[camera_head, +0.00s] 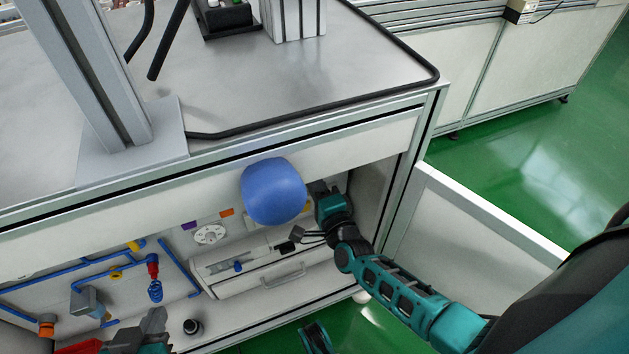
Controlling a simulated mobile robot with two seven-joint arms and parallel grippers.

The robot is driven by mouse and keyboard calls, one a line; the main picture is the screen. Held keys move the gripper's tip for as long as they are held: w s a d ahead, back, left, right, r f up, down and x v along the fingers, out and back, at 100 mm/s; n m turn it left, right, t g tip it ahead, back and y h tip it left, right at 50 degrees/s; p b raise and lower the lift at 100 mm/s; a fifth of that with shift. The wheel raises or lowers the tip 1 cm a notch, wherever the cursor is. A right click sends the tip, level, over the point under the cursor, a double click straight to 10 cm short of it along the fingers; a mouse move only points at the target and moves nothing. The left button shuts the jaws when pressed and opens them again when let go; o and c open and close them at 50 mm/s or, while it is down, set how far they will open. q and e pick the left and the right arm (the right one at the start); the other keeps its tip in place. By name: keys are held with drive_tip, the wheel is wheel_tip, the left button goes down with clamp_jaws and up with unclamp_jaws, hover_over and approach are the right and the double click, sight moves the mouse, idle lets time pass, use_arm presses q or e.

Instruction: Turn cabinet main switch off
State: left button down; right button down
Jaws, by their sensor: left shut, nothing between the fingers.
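The cabinet (345,150) is the open-fronted base under a grey worktop. I cannot clearly make out the main switch; a small yellow patch (307,205) shows at the right edge of a rounded blue thing (273,191), which hides what is behind it. My right arm comes in from the right, and its gripper (317,190) is by the cabinet's upper right opening, just right of the blue thing. Its fingers are too dark and hidden to read. My left gripper (153,324) shows partly at the bottom left edge, shut and empty, low before the cabinet.
Inside the cabinet are blue pipes (180,268), a white round disc (209,235) and a drawer-like box with a handle (283,276). A metal post (90,70) stands on the worktop. A white panel (480,220) stands at the right. Green floor lies beyond.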

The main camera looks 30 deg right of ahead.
idle(0.4)
use_arm(q)
drive_tip(key=shift+r, duration=0.2)
use_arm(e)
drive_tip(key=c, duration=1.1)
unclamp_jaws()
drive_tip(key=shift+s, duration=0.1)
